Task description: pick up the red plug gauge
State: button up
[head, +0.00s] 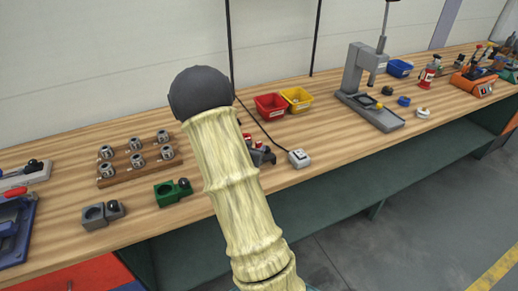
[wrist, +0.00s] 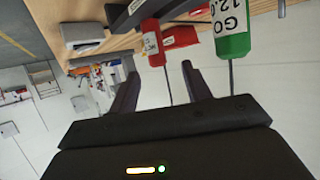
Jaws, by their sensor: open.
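The red plug gauge (wrist: 152,42) shows in the wrist view as a red handle with a white label and a thin grey rod. My gripper (wrist: 160,72) is open in the wrist view. The rod appears between its two dark fingers, with the handle just beyond the fingertips. I cannot tell whether they touch. In the head view my arm covers the gripper and part of the small group with red parts (head: 262,149) on the bench, so the gauge is not clear there.
A green gauge (wrist: 232,32) marked GO hangs close to the right finger. Another red piece (wrist: 181,38) is behind.

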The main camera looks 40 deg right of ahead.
aim_at(258, 146)
jog(key=shift+w+d+f, duration=0.1)
jog(key=shift+w+d, duration=0.05)
jog(key=shift+d, duration=0.05)
jog(key=shift+d, duration=0.1)
jog(key=p+x, duration=0.1)
jog(key=x, duration=0.4)
jog(key=shift+f, duration=0.25)
jog(key=shift+c, duration=0.2)
grip_shut()
